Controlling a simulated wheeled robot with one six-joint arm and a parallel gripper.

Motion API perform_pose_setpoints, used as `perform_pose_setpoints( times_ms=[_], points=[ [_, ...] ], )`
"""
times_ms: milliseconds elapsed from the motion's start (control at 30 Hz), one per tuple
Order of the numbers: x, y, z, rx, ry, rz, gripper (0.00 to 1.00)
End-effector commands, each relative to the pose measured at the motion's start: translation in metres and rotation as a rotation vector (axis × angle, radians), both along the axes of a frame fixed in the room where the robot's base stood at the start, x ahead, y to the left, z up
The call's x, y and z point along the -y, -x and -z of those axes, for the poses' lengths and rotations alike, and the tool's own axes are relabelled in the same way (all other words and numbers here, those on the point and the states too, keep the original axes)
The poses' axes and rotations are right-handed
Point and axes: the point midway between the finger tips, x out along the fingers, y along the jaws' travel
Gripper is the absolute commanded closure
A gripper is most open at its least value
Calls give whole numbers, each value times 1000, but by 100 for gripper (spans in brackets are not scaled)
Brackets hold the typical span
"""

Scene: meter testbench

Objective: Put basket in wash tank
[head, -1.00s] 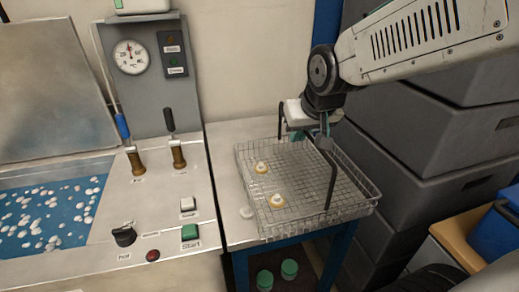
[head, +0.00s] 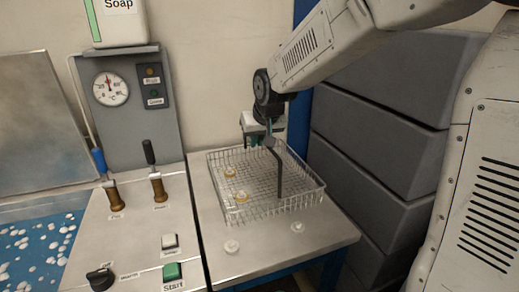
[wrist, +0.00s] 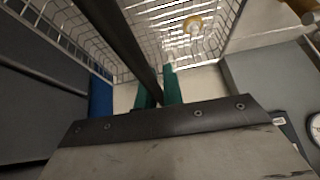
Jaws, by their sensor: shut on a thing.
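The wire basket (head: 275,207) is at the right of the wash station, over the metal side table. It has a dark upright handle (head: 279,175) and two yellow-and-white round parts (head: 241,197) inside. My gripper (head: 268,137) is at the back of the basket, shut on the handle bar. In the wrist view, the teal fingertips (wrist: 158,90) close around the dark bar, and the basket mesh (wrist: 165,30) shows beyond. I cannot tell whether the basket touches the table. The wash tank (head: 40,250), with blue water and white floating bits, is partly visible at the left edge.
The control panel (head: 125,230), with two brown-based levers, a knob and a green Start button (head: 173,272), lies between tank and basket. Small white discs (head: 231,246) lie on the side table (head: 265,262). Grey stacked boxes (head: 380,130) stand at right.

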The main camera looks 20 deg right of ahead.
Motion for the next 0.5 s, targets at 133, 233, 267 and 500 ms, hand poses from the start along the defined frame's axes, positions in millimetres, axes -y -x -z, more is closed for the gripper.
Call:
perform_pose_setpoints(
  times_ms=[133,233,267,500],
  points=[
    [1,-7,0,1,0,2,100],
    [2,-9,6,0,0,2,100],
    [2,-9,9,0,0,2,100],
    [2,-8,34,0,0,2,100]
  ],
)
